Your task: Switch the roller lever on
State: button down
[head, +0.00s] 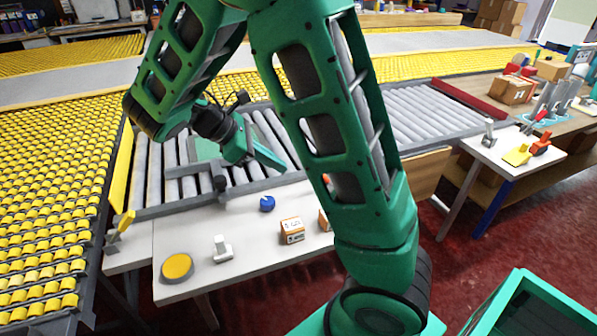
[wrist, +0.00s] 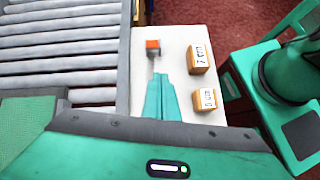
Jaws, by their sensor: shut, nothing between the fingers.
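A lever with an orange-red knob (wrist: 152,44) and a short grey stem stands on the white side table beside the rollers. In the head view my arm mostly hides it; only a small red-orange patch (head: 326,179) shows. A yellow-handled lever (head: 126,221) on a grey base stands at the far left by the table; I cannot tell from the labels which is the roller lever. My gripper (wrist: 158,75) is shut and empty, its green fingers pointing at the orange-knobbed lever, close to its stem. Whether they touch cannot be told. My gripper also shows in the head view (head: 282,167).
Two cartons (wrist: 198,57) (wrist: 208,101) sit right of my fingers. On the white table (head: 240,265) are a yellow disc (head: 178,267), a white switch-like piece (head: 222,249) and a blue knob (head: 267,203). The grey rollers (head: 420,110) lie behind.

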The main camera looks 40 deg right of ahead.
jog(key=a, duration=0.1)
jog(key=w+a+n, duration=0.1)
jog(key=a+n+h, duration=0.1)
jog(key=shift+w+a+f, duration=0.15)
jog(key=shift+w+f, duration=0.1)
jog(key=shift+f, duration=0.15)
jog(key=x, duration=0.9)
jog(key=shift+d, duration=0.3)
jog(key=d, duration=0.1)
jog(key=d+r, duration=0.1)
jog(key=shift+s+d, duration=0.3)
jog(key=shift+s+d+r, duration=0.15)
jog(key=shift+d+r, duration=0.25)
jog(key=shift+d, duration=0.1)
